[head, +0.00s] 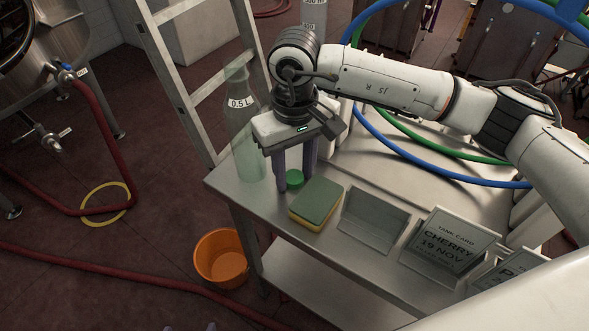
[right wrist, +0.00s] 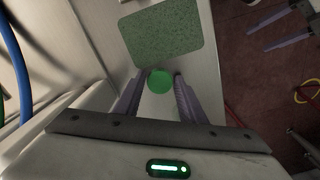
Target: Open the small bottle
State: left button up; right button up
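A clear bottle marked 0.5 L (head: 243,135) stands upright at the table's left end, left of my right gripper, with no cap visible on its top. A round green cap (head: 295,179) sits low between the fingers of my right gripper (head: 294,180). In the right wrist view the green cap (right wrist: 159,81) lies between the fingertips, with slight gaps at its sides. I cannot tell whether anything is under it. The right gripper points down and is open. My left gripper (right wrist: 277,31) shows at the top right of the wrist view, apart and empty, its fingers spread.
A green-and-yellow sponge (head: 317,204) lies just beside the cap. An empty metal card stand (head: 373,222) and a CHERRY tank card (head: 452,241) stand farther right. An orange bucket (head: 221,258) is on the floor. A ladder (head: 190,85) stands behind the bottle. Hoses cross the back.

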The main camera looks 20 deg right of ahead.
aim_at(295, 178)
jog(key=shift+o, duration=0.9)
jog(key=shift+r, duration=0.25)
notch_tip(295, 178, up, 12)
